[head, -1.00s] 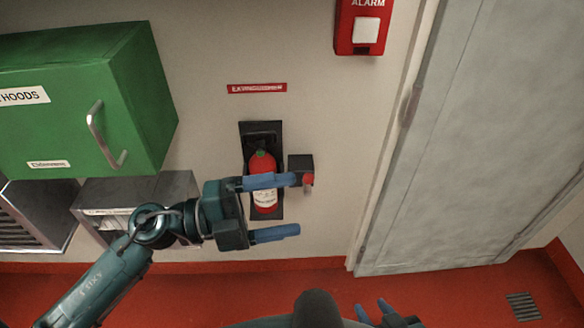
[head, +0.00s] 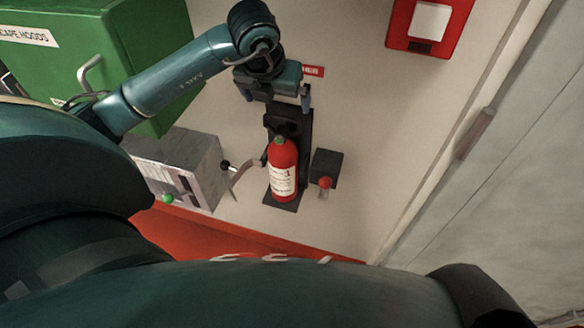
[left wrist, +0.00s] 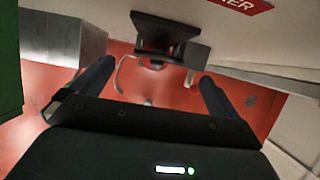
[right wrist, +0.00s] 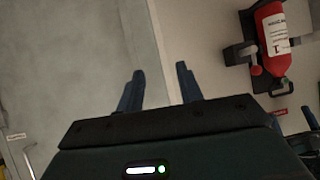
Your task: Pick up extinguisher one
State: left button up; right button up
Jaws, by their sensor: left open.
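The red extinguisher (head: 283,172) with a white label stands upright in a black wall bracket (head: 300,125) in the head view. A curved grey strap (head: 240,176) sticks out to its left. My left gripper (head: 276,102) is open and empty above the extinguisher, fingers pointing down. In the left wrist view, the bracket (left wrist: 160,25) and the strap (left wrist: 121,70) lie beyond the spread fingers (left wrist: 157,72); the bottle is mostly hidden there. My right gripper (right wrist: 160,68) is open and empty in the right wrist view, with the extinguisher (right wrist: 272,38) off to the right.
A dark box with a red knob (head: 325,182) is close to the right of the extinguisher. A green cabinet (head: 130,55) and a grey box (head: 190,155) are to the left. A red alarm (head: 430,22) and a grey door (head: 510,170) are to the right.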

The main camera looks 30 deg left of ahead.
pick_arm(q)
jog(key=b, duration=0.3)
send_over(283, 128)
jog(key=s, duration=0.1)
jog(key=f, duration=0.5)
jog(key=shift+s+d+f, duration=0.1)
jog(key=shift+s+f, duration=0.1)
jog(key=shift+f, duration=0.15)
jog(key=b+x, duration=0.2)
jog(key=x, duration=0.1)
jog(key=b+x, duration=0.1)
jog(key=x, duration=0.1)
jog(key=shift+s+d+f, duration=0.15)
jog(key=shift+s+f, duration=0.1)
jog(key=shift+f, duration=0.05)
jog(key=shift+w, duration=0.1)
jog(key=c, duration=1.9)
jog(key=shift+w+r, duration=0.1)
jog(key=shift+r, duration=0.15)
jog(key=shift+c, duration=0.2)
pick_arm(e)
jog(key=f, duration=0.1)
jog(key=a+f, duration=0.1)
jog(key=shift+w+a+f+m+t+y, duration=0.2)
jog(key=shift+a+f+m+t+y, duration=0.1)
jog(key=shift+f+t+y, duration=0.1)
